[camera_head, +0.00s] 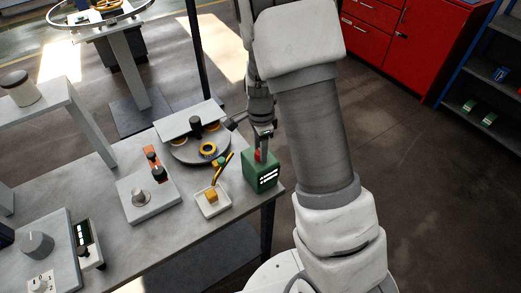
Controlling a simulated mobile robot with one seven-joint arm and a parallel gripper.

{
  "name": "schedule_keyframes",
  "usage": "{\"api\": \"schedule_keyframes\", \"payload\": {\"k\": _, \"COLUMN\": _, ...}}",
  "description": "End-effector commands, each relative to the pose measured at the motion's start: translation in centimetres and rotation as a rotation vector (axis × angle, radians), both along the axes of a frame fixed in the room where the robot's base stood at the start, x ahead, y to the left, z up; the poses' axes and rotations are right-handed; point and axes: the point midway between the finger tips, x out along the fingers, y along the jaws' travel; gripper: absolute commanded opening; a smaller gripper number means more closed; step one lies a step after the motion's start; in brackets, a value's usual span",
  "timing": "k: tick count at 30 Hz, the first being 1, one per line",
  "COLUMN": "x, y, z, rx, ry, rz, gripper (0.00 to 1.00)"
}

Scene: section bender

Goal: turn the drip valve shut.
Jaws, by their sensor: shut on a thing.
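A green box (262,171) with white markings stands at the right corner of the grey bench. A small red knob (257,155) on top of it appears to be the drip valve. My gripper (263,145) points down over the box and is shut on this red knob. The fingers hide part of the knob, so its turn angle cannot be read. Beside the box, a yellow and dark angled piece (222,168) rises over a small white tray (199,202) with a yellow block (211,195) in it.
A round grey plate (186,154) with yellow-ringed rollers sits behind the tray. A grey box with a round knob (141,198) and an orange-red lever piece (152,161) stand to the left. The bench's right edge is close to the green box; open floor (440,190) lies beyond.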

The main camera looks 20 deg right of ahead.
Motion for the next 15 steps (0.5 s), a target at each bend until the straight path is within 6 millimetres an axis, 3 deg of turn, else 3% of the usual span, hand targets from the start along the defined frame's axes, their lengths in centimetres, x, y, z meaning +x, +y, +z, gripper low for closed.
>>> {"api": "schedule_keyframes", "payload": {"k": 15, "x": 0.06, "y": -0.01, "z": 0.05, "rx": -0.001, "ry": -0.002, "rz": 0.212, "gripper": 0.0}}
